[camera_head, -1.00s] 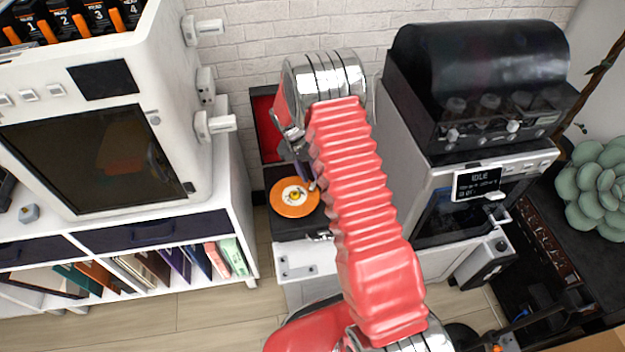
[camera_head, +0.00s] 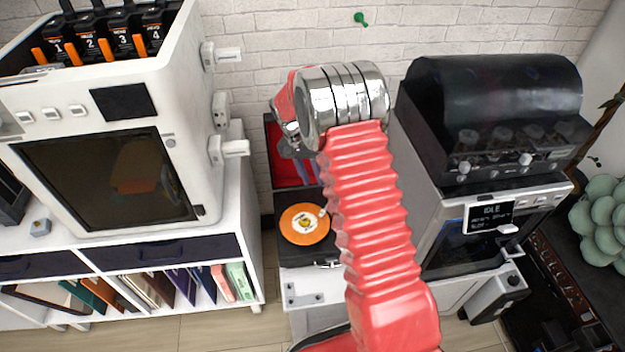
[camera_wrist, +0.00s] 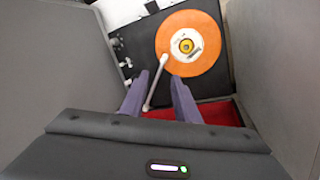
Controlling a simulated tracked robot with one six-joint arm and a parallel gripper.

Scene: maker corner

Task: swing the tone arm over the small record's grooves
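The small orange record (camera_head: 304,224) with a pale label lies on the black record player (camera_head: 300,254). It also shows in the wrist view (camera_wrist: 208,55). The thin white tone arm (camera_wrist: 155,85) runs from between my fingers, as seen in the wrist view, to the record's edge. Its white head (camera_head: 322,213) overlaps the rim there; I cannot tell its height above the record. My gripper (camera_wrist: 159,90) has two purple fingers standing apart, on either side of the tone arm in the picture. In the head view my arm partly hides the gripper and player.
The player's open lid has a red lining (camera_head: 288,172). A white cabinet (camera_head: 252,215) with a printer-like white machine (camera_head: 175,100) stands on the left. A grey machine with a black domed top (camera_head: 490,100) stands close on the right. A brick wall is behind.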

